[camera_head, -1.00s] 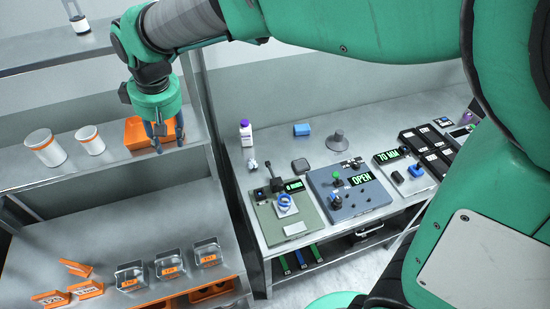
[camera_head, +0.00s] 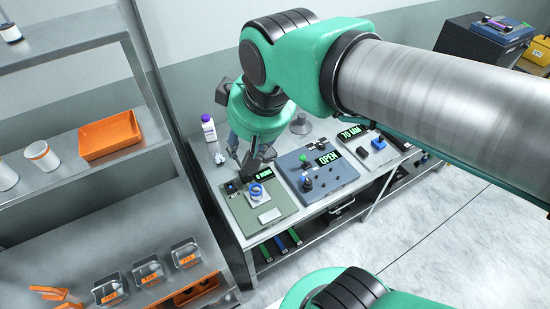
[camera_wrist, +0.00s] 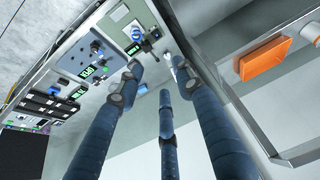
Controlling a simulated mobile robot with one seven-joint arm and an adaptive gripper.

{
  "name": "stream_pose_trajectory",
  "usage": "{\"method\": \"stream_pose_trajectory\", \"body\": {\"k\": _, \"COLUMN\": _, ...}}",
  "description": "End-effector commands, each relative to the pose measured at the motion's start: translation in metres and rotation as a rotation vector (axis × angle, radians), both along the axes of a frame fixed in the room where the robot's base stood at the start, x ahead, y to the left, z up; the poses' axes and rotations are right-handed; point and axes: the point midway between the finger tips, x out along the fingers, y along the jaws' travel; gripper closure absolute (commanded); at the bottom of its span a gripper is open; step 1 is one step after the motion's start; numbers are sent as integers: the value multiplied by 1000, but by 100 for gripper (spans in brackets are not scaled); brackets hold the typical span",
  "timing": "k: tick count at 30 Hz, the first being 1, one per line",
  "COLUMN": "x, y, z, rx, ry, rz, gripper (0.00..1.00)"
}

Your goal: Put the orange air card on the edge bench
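I cannot single out the orange air card; no orange card shows between my fingers. My gripper (camera_head: 244,152) hangs over the left end of the grey bench (camera_head: 213,180), which may be the edge bench, near a green-grey panel (camera_head: 272,216). The wrist view shows my gripper (camera_wrist: 155,76) with blue fingers spread apart and nothing held between them. An empty-looking orange tray (camera_head: 110,136) sits on the shelf above.
The bench carries a blue-grey panel (camera_head: 318,172) reading OPEN and a white bottle (camera_head: 209,128). White tubs (camera_head: 41,155) stand on the left shelf. Clear bins (camera_head: 148,271) with orange labels stand below. A shelf post (camera_head: 160,110) rises between shelf and bench.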

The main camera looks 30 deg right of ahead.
Motion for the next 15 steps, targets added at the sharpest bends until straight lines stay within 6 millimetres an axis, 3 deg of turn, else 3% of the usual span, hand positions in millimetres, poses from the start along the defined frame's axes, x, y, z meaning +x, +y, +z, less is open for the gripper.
{"method": "stream_pose_trajectory", "body": {"k": 6, "x": -41, "y": -27, "z": -11, "rx": 19, "ry": -35, "rz": -105, "gripper": 64}}
{"method": "stream_pose_trajectory", "body": {"k": 15, "x": -62, "y": -38, "z": -20, "rx": 29, "ry": -50, "rz": -158, "gripper": 64}}
